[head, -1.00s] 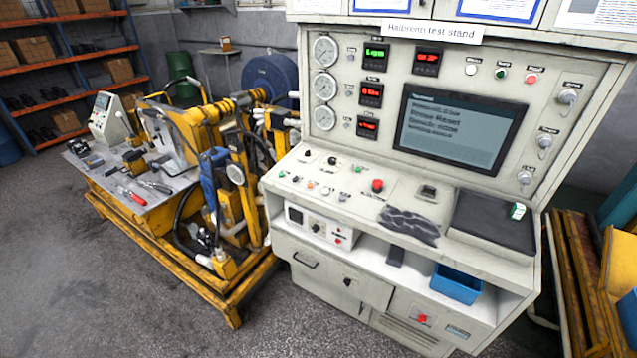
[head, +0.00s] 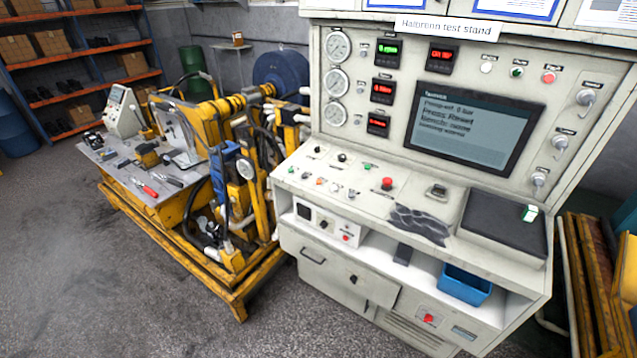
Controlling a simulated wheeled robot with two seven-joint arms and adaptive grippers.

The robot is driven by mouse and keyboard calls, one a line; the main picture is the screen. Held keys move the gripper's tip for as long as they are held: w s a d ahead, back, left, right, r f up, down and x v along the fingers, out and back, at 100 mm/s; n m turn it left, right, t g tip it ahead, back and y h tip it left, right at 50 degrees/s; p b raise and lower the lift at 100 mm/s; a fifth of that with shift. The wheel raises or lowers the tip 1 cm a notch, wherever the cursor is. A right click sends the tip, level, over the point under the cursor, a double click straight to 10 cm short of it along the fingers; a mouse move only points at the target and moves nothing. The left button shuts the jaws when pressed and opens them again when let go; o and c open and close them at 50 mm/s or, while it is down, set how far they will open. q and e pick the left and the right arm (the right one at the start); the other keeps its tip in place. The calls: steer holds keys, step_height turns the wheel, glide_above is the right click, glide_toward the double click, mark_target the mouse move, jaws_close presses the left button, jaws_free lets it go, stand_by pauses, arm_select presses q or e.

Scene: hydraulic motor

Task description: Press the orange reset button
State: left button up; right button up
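A small orange button (head: 320,181) sits in a row of small buttons on the sloped desk panel of the pale test stand (head: 372,222). Its label is too small to read. A larger red mushroom button (head: 387,183) stands to its right, and a green button (head: 291,169) to its left. The screen (head: 472,128) above shows blurred text, with a line that seems to read "Press Reset". Neither of my grippers is in view, and nothing covers the orange button.
A dark crumpled cloth (head: 420,224) and a black mat (head: 500,226) lie on the desk. A blue bin (head: 462,284) sits on the shelf below. A yellow motor rig (head: 205,262) stands to the left. The floor (head: 90,270) in front is clear.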

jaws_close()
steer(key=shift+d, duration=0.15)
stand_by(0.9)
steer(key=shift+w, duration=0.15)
